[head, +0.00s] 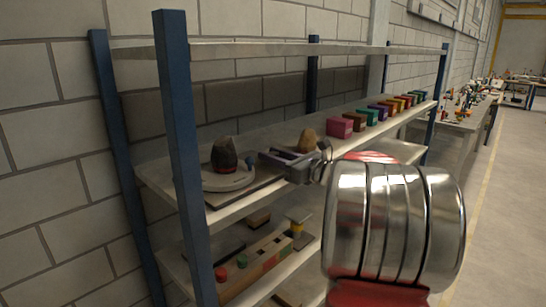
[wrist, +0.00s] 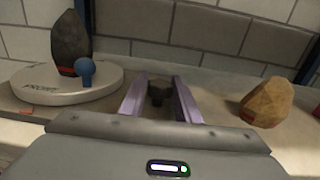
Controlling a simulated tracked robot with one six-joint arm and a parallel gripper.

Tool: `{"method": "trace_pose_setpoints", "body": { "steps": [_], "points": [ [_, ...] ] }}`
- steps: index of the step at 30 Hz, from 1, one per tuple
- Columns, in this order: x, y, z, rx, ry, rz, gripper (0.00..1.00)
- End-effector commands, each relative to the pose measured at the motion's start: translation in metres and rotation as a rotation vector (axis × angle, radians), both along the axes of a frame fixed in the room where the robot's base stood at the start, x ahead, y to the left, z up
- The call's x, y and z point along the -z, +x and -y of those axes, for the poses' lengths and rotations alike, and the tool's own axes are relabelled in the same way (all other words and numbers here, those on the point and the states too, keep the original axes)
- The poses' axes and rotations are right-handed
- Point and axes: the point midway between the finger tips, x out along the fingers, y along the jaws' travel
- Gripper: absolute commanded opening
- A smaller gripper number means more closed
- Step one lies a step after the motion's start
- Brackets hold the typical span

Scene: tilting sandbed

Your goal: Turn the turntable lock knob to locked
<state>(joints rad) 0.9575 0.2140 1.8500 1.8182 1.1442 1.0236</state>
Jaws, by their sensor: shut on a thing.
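The turntable (wrist: 105,92) is a pale round disc at the left of the wrist view, with a dark upright stone (wrist: 70,45) and a blue round-headed peg (wrist: 86,72) on it. It also shows on the middle shelf in the head view (head: 222,184). My gripper (wrist: 159,84) is to the right of the disc, its purple fingers shut on a small dark knob (wrist: 158,94). The knob's lower part and any lock marking are hidden. In the head view my gripper (head: 290,160) is low at the shelf, and the knob cannot be made out.
A tan stone (wrist: 268,101) lies close to the right of my gripper. Several coloured boxes (head: 375,116) stand in a row farther along the shelf. A blue shelf post (head: 180,140) rises at the front left. The brick wall (wrist: 220,35) is behind.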

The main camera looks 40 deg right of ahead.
Motion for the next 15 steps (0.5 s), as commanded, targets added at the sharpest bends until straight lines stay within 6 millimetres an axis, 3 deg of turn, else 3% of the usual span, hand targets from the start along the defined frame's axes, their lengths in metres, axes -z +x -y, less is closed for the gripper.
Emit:
{"method": "trace_pose_setpoints", "body": {
  "steps": [11, 12, 15],
  "points": [
    [-0.0014, -0.0003, -0.0006, 0.019, -0.001, 0.001, 0.07],
    [-0.0013, -0.0003, -0.0006, 0.019, -0.001, 0.001, 0.31],
    [-0.0011, -0.0003, -0.0006, 0.019, -0.001, 0.001, 0.39]
  ]
}}
